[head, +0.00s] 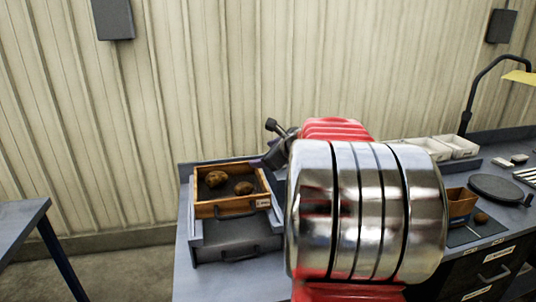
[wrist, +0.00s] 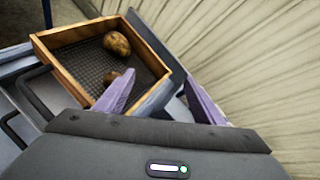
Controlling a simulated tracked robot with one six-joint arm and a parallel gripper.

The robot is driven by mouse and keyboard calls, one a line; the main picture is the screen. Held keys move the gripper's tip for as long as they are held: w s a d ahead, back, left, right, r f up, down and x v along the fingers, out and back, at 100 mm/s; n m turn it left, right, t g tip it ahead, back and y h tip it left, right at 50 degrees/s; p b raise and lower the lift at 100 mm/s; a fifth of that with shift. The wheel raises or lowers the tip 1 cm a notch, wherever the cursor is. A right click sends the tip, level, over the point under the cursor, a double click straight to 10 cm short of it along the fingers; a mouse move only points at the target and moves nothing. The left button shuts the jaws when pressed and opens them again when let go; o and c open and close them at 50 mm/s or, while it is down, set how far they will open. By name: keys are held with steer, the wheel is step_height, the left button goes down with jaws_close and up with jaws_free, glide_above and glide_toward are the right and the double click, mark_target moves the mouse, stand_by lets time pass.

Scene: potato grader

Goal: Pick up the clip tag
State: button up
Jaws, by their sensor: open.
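I cannot clearly make out a clip tag. A small white label (head: 263,203) shows on the front right of the wooden tray (head: 230,210) in the head view. Small pale pieces (head: 497,242) lie at the right, too small to identify. In the head view my arm hides the middle of the bench and most of my gripper.
A dark drawer unit (head: 238,243) stands below the tray. To the right are white bins (head: 460,146), a small wooden box (head: 462,205), a round dark plate (head: 497,188) and a lamp (head: 486,72). A ribbed wall (head: 220,80) stands close behind the bench.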

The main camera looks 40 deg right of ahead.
steer(key=s+d+m+h, duration=0.1)
steer(key=s+d+m, duration=0.1)
steer(key=d, duration=0.4)
steer(key=s+d+f+m+h, duration=0.1)
steer(key=s+d+m, duration=0.1)
steer(key=d+m, duration=0.2)
steer(key=s+d+f+m+h, duration=0.1)
steer(key=s+d+m+h, duration=0.1)
steer(key=d, duration=0.7)
steer(key=shift+s+f+m, duration=0.1)
steer(key=shift+s+m, duration=0.25)
steer(key=shift+m, duration=0.35)
steer(key=shift+w, duration=0.1)
steer(key=x, duration=0.8)
steer(key=shift+w+f, duration=0.2)
steer(key=shift+w+d, duration=0.1)
steer(key=shift+d, duration=0.05)
steer(key=shift+x, duration=2.45)
steer(key=shift+f, duration=0.15)
steer(key=shift+c, duration=0.3)
